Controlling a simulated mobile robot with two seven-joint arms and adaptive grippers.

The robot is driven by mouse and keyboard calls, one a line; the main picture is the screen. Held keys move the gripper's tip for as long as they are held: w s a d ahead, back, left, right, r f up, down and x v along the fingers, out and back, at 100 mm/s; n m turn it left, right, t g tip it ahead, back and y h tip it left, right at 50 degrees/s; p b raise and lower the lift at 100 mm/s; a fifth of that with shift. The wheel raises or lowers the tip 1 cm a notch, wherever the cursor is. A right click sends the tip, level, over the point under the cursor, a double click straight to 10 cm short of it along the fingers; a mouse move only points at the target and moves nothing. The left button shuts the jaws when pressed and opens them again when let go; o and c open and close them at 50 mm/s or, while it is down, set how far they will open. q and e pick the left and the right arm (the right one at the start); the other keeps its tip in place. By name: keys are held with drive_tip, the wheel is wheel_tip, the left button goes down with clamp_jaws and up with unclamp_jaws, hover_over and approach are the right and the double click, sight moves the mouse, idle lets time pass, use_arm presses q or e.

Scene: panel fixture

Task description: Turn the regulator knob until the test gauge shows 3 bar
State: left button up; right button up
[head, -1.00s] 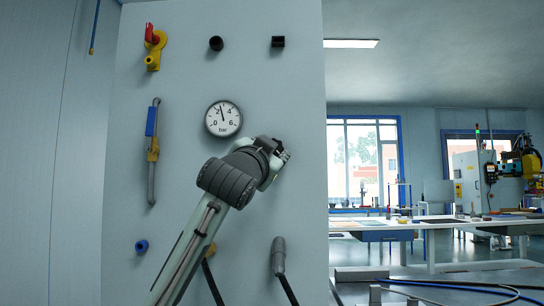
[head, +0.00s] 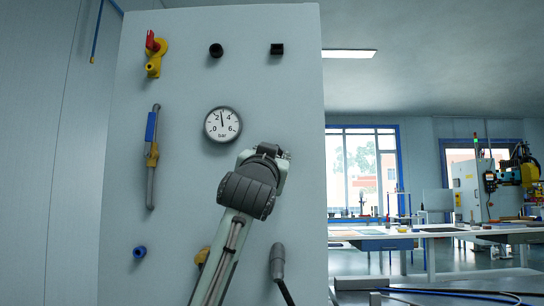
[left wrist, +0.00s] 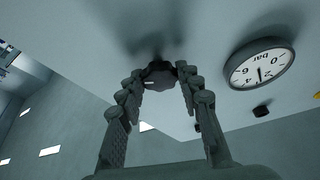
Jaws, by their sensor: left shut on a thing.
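The regulator knob (left wrist: 158,76) is dark and lobed and sits on the panel in the left wrist view. My left gripper (left wrist: 160,78) is shut on it, a finger on each side. In the head view my left gripper (head: 284,153) is at the panel, below and right of the gauge, and my wrist hides the knob. The round white test gauge (head: 223,125) reads 0 to 6 bar. Its needle points almost straight up, leaning slightly left, at or just under 3. The gauge also shows upside down in the left wrist view (left wrist: 262,62). My right gripper is not seen.
A yellow valve with a red handle (head: 154,54), two black fittings (head: 216,50), a grey pipe (head: 151,180), a blue fitting (head: 139,252) and a grey hose connector (head: 277,262) are on the panel. A workbench (head: 430,235) stands far right.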

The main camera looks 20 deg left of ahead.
use_arm(q)
drive_tip(key=o, duration=1.2)
drive_tip(key=shift+c, duration=0.2)
drive_tip(key=v, duration=1.2)
